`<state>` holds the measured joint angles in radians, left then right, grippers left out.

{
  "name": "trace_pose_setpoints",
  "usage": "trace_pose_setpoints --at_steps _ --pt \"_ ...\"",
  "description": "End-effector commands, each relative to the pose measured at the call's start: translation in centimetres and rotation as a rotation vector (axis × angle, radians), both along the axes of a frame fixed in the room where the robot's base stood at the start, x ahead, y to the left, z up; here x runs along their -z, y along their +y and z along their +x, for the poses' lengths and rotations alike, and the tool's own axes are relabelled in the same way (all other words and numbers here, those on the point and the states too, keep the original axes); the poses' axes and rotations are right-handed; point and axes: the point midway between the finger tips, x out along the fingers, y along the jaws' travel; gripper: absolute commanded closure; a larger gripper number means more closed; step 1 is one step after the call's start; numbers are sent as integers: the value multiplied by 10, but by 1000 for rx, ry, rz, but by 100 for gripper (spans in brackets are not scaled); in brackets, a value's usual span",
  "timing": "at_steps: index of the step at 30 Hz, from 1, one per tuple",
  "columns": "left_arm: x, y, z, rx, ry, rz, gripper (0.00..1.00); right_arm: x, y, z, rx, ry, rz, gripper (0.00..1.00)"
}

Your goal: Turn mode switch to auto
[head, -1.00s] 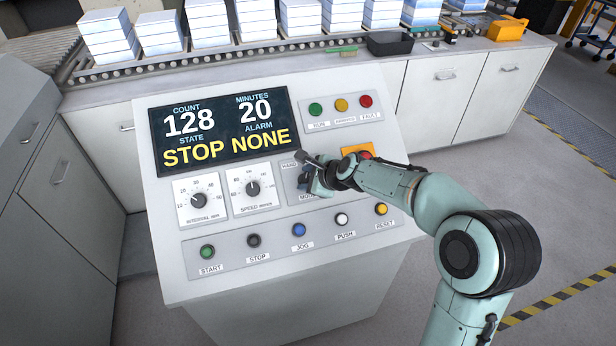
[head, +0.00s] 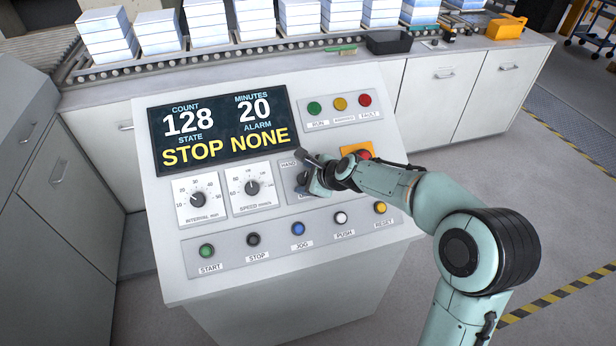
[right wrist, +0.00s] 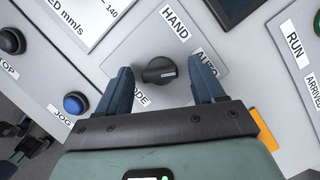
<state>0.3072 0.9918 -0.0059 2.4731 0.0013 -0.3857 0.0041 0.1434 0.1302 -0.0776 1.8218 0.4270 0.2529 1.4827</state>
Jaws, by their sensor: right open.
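The mode switch (right wrist: 159,70) is a black round knob with a raised bar, on a light panel plate. In the right wrist view its bar lies nearly level, with a pale mark toward the right end. The HAND label (right wrist: 175,20) is above it and the AUTO label (right wrist: 205,55) is to its right, partly covered by a finger. My right gripper (right wrist: 160,75) is open, its two dark blue fingers on either side of the knob with visible gaps. In the head view my right gripper (head: 316,180) largely hides the switch.
The display (head: 224,131) reads STOP and NONE. Dials (head: 252,188) are left of the switch, with a row of push buttons (head: 298,229) below. An orange plate with a red button (head: 362,154) sits close to the gripper's right. Indicator lamps (head: 341,104) are above.

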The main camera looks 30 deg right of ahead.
Motion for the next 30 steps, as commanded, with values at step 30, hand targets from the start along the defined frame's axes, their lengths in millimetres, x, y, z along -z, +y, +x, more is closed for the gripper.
trace_pose_setpoints --at_steps 30 --pt "-24 0 20 0 -22 0 100 -89 -16 -99 1 0 1 32"
